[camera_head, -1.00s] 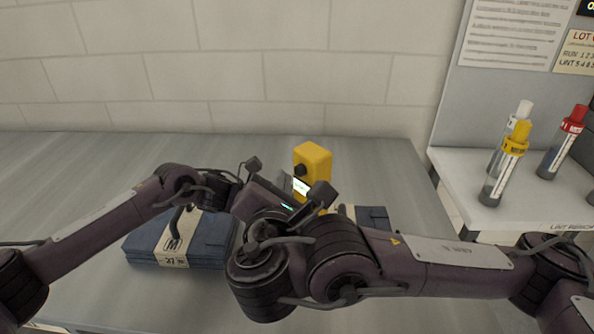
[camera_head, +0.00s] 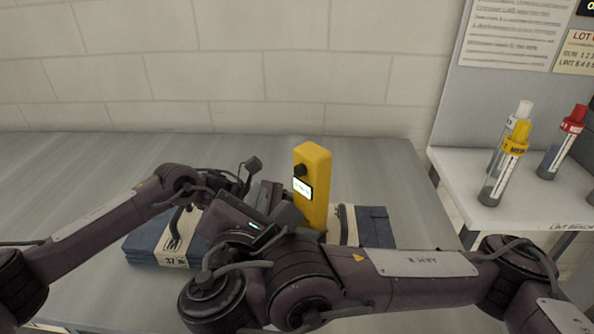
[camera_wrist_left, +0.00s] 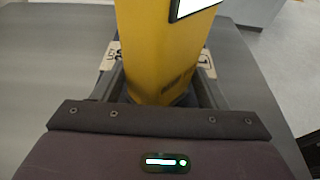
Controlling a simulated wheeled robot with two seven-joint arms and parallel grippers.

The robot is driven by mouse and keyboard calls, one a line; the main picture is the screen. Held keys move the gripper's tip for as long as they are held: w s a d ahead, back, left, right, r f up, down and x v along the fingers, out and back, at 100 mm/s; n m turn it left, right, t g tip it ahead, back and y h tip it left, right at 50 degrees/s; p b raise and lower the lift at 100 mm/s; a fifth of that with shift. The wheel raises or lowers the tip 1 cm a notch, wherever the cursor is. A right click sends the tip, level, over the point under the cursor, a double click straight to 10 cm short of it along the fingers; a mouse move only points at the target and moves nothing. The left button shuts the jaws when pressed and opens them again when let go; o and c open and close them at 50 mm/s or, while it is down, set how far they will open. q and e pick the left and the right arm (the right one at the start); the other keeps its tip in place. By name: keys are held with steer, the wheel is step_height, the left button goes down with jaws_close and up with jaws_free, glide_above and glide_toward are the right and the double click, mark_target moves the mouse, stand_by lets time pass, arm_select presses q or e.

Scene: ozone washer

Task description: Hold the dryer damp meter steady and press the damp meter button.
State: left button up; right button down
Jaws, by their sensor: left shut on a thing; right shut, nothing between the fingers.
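The yellow damp meter (camera_head: 316,190) stands upright near the middle of the table. A dark round button (camera_head: 300,170) and a lit white display (camera_head: 302,188) are on its left-facing side. My left gripper (camera_head: 312,232) is shut around the lower meter and is mostly hidden in the head view. In the left wrist view the meter (camera_wrist_left: 160,50) rises between the fingers of my left gripper (camera_wrist_left: 161,88). My right gripper (camera_head: 284,210) is shut and empty, left of the meter and below the button. Its tips are hard to make out.
Folded blue cloth stacks with paper bands lie on the left (camera_head: 150,248) and right (camera_head: 374,225) of the meter. Several bottles, one with a yellow cap (camera_head: 505,170), stand on a side bench (camera_head: 460,190). The back of the table is clear.

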stand_by(0.4)
arm_select(q)
steer(key=o, duration=0.9)
steer(key=shift+c, duration=0.2)
